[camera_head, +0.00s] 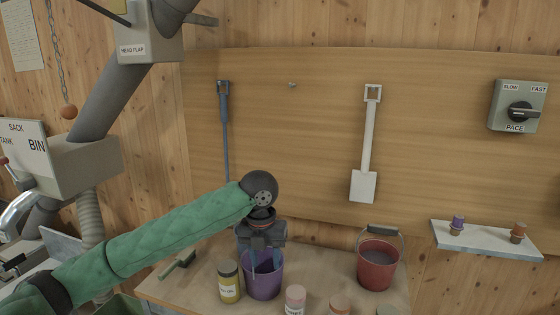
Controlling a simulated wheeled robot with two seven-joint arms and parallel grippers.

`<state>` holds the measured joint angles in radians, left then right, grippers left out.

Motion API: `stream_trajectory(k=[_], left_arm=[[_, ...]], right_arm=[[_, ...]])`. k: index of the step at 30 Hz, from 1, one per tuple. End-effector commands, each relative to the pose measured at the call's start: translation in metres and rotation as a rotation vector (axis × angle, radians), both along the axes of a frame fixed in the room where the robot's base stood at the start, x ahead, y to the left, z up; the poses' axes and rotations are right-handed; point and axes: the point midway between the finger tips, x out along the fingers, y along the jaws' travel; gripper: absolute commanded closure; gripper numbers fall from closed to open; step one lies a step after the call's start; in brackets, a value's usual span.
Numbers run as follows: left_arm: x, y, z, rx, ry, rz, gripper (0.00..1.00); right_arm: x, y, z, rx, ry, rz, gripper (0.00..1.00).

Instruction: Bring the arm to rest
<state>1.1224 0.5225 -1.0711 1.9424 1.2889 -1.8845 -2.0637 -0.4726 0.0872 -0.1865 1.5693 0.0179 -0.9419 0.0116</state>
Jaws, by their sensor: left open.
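My left arm comes in from the lower left in a green sleeve and reaches over the bench. My left gripper (264,262) points down at the purple bucket (263,287), with its fingers in front of or inside the bucket's mouth; I cannot tell which. The gripper is open and I see nothing held in it. The bucket stands upright on the wooden bench (198,288). My right gripper is not in view.
A red bucket (377,264) stands to the right, a green-handled brush (178,265) to the left. A shelf (485,242) holds two small plugs. Tools hang on the wall board (300,140).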

Motion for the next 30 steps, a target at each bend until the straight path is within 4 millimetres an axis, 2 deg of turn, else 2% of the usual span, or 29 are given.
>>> stream_trajectory(k=[8,15,21,30], left_arm=[[-0.020,-0.020,-0.038,-0.078,0.003,0.156,0.59],[-0.046,-0.038,-0.077,-0.181,0.019,0.390,0.59],[-0.066,-0.047,-0.106,-0.266,0.048,0.605,0.59],[-0.097,-0.047,-0.146,-0.378,0.111,0.959,0.59]], right_arm=[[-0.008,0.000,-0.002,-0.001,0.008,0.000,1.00],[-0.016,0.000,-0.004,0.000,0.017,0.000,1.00],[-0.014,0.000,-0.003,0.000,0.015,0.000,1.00],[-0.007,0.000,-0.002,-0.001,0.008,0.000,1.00]])
